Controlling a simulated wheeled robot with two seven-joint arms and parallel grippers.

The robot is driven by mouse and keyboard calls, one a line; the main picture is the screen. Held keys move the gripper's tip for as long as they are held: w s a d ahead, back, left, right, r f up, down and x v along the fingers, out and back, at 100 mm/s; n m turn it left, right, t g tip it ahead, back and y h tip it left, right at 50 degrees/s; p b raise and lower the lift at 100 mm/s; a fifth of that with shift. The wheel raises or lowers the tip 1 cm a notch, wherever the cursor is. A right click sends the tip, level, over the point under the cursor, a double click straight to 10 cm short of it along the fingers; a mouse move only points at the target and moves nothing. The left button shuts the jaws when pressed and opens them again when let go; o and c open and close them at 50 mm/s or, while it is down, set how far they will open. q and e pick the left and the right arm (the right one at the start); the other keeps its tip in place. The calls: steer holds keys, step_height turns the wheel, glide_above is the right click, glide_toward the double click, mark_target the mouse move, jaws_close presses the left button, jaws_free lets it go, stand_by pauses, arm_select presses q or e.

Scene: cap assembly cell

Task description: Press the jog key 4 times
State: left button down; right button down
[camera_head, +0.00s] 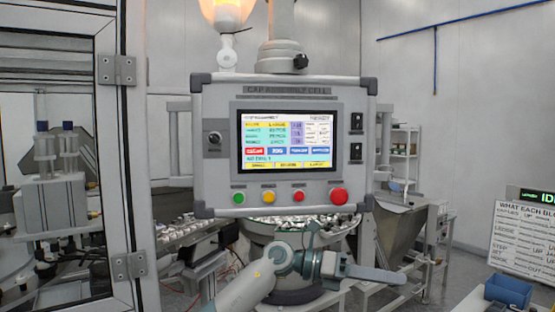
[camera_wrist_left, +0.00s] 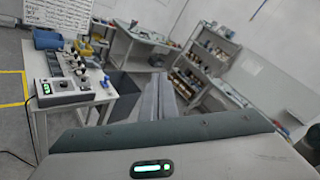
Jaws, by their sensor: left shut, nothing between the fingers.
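The control panel (camera_head: 348,205) stands upright in the middle of the head view, under the heading CAP ASSEMBLY CELL. Its lit touch screen (camera_head: 255,125) has a row of one red and several blue keys. A blue key that seems to read JOG (camera_head: 277,150) sits beside the red one; the lettering is small. My left gripper (camera_head: 402,277) is shut and empty, below and to the right of the screen, pointing right and apart from the panel. Its fingers (camera_wrist_left: 165,98) also show in the left wrist view, pointing away from the panel. My right gripper is not in view.
Below the screen are green (camera_head: 239,198), yellow (camera_head: 268,197) and red (camera_head: 298,197) buttons and a larger red button (camera_head: 339,196). A glass-sided enclosure (camera_head: 122,150) stands left. In the wrist view, a white table (camera_wrist_left: 90,102) holds a control box (camera_wrist_left: 70,92).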

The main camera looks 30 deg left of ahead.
mark_target(274, 152)
arm_select(q)
steer(key=s+a+r+m+t+y, duration=0.2)
steer(key=s+a+r+y, duration=0.3)
steer(key=r, duration=0.3)
steer(key=s+a+r+m+t+y, duration=0.2)
steer(key=s+a+r+t+y, duration=0.2)
steer(key=r, duration=0.5)
steer(key=s+a+r+m+t+y, duration=0.1)
steer(key=s+a+r+t+y, duration=0.2)
steer(key=s+a+r+y, duration=0.2)
steer(key=s+a+r+p, duration=0.1)
steer(key=s+a+r, duration=0.1)
steer(key=a+r, duration=0.1)
steer(key=shift+r+m+y, duration=0.3)
steer(key=shift+r+m, duration=0.1)
steer(key=shift+r, duration=0.2)
steer(key=shift+w+a, duration=0.1)
steer(key=shift+w, duration=0.05)
steer(key=shift+w+a, duration=1.4)
steer(key=shift+w, duration=0.2)
steer(key=shift+w+a, duration=1.35)
steer(key=shift+w, duration=0.25)
steer(key=shift+w+a, duration=0.1)
steer(key=shift+w, duration=0.05)
steer(key=shift+w+a, duration=0.15)
steer(key=shift+w, duration=0.05)
